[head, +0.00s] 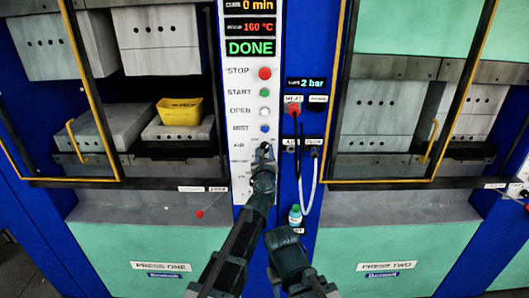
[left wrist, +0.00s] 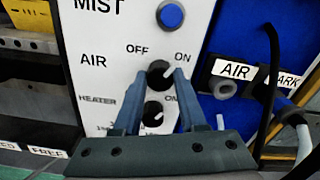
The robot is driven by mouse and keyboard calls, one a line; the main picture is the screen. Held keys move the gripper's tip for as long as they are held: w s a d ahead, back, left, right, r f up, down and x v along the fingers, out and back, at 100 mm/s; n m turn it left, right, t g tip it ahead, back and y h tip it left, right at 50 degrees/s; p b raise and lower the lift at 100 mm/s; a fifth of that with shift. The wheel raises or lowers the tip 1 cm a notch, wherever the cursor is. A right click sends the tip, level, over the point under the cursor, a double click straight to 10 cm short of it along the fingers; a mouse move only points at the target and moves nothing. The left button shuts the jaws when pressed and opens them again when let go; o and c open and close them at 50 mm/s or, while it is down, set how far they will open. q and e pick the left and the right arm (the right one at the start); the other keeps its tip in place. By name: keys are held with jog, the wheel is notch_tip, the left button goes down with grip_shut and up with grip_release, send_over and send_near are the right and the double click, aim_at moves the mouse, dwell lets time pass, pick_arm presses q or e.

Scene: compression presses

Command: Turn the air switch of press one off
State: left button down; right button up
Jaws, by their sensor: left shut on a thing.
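The air switch (left wrist: 158,72) of press one is a black round knob with a white pointer on the white panel. The pointer is turned toward ON at the upper right. My left gripper (head: 265,150) is at this knob in the head view and partly hides it. In the left wrist view, the blue fingers of my left gripper (left wrist: 160,78) are shut on the knob, one on each side. The press one label (head: 161,267) is at the lower left. A dark link of my right arm shows at the bottom centre, but I make out no right gripper.
The heater knob (left wrist: 153,112) sits just below the air switch. The blue mist button (left wrist: 171,15) is above. Air hoses (head: 309,190) hang on the right. A yellow tray (head: 180,111) is inside press one.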

pick_arm(q)
jog(key=shift+n, duration=0.3)
jog(key=n, duration=1.1)
jog(key=shift+a+f, duration=0.1)
jog(key=shift+n, duration=0.3)
dwell(0.4)
jog(key=shift+c, duration=2.3)
grip_release()
jog(key=shift+s, duration=0.1)
